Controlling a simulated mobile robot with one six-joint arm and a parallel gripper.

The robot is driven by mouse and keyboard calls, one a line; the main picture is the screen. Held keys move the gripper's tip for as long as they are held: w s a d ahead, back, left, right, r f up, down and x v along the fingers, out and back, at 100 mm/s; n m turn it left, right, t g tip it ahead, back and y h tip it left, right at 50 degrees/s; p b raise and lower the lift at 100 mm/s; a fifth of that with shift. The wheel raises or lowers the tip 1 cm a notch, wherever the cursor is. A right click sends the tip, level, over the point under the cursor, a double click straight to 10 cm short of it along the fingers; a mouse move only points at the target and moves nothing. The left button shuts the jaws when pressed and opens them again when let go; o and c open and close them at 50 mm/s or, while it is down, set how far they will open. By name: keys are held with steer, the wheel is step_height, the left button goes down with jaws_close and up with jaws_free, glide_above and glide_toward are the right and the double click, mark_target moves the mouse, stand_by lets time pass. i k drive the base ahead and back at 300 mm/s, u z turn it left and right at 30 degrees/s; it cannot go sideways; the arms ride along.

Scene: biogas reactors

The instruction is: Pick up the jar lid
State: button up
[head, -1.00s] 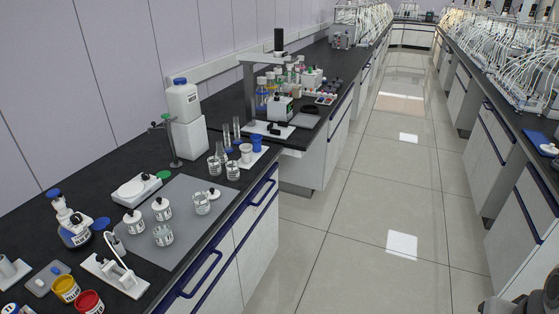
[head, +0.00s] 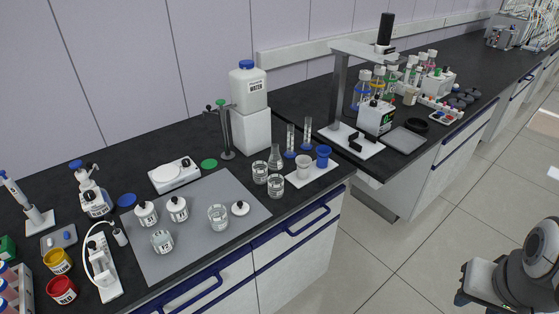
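A small white jar lid with a dark knob (head: 239,208) lies on the grey mat (head: 170,250) near its right end. An open glass jar (head: 218,217) stands just left of it, apart from it. Two labelled jars, one (head: 146,214) and another (head: 178,209), wear similar white lids with dark knobs. Another open jar (head: 162,242) stands nearer the mat's front. Grey rounded links of my arm show at the lower right, over the floor and far from the lid. I cannot make out my gripper's fingers.
A white curved-arm device (head: 103,268) is at left. Floor before the bench is clear.

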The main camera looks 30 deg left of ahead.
mark_target(240, 208)
steer(key=u, duration=0.8)
steer(key=i, duration=1.1)
steer(key=u, duration=0.85)
steer(key=k, duration=0.7)
steer(key=u, duration=0.15)
steer(key=i, duration=0.8)
steer(key=z, duration=0.1)
